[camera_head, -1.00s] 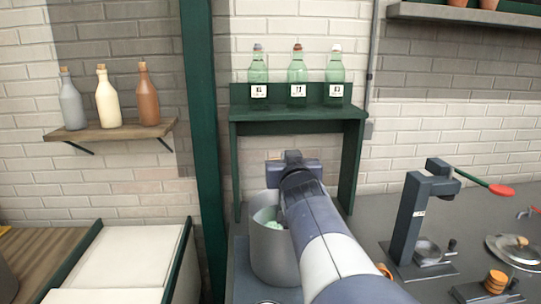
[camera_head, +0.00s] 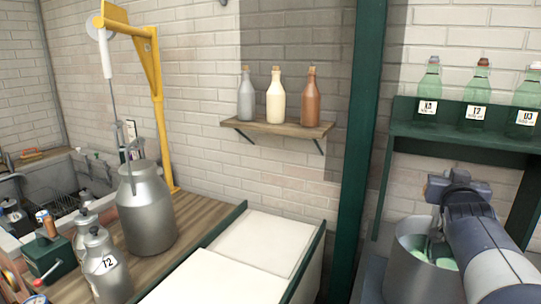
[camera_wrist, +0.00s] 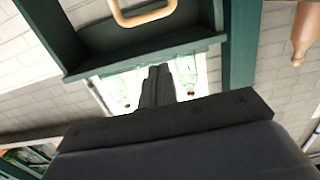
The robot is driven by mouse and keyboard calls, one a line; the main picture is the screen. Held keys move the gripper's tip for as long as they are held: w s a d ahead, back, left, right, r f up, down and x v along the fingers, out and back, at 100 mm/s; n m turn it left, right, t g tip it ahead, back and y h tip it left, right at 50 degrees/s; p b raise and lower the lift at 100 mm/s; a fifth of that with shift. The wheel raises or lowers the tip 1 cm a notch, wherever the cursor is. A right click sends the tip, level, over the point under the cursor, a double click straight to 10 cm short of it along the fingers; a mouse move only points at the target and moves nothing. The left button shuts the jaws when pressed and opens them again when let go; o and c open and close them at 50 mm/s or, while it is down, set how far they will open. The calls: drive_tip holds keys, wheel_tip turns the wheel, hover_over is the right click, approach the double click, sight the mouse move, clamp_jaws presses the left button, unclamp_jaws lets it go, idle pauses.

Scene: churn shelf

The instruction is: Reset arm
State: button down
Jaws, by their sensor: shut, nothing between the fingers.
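My arm reaches up from the lower right in the head view, with my gripper (camera_head: 460,185) above a grey metal pot (camera_head: 410,262) that has pale green contents. In the wrist view my gripper (camera_wrist: 158,72) shows its two dark fingers together, shut and empty. The fingers point towards the green shelf (camera_wrist: 150,45), which appears upside down there. Green bottles (camera_wrist: 188,72) show on both sides of the fingers.
Labelled green bottles (camera_head: 476,95) stand on the green shelf (camera_head: 460,138). A wooden shelf (camera_head: 278,127) holds three bottles. A green post (camera_head: 358,150) stands between. White lids (camera_head: 262,242), a large metal can (camera_head: 146,212), smaller cans (camera_head: 104,270) and a yellow hoist (camera_head: 157,100) are at left.

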drive_tip(key=w+f, duration=0.1)
drive_tip(key=w+d+f, duration=0.1)
drive_tip(key=w+d+b, duration=0.1)
drive_tip(key=w, duration=0.1)
drive_tip(key=shift+f, duration=0.95)
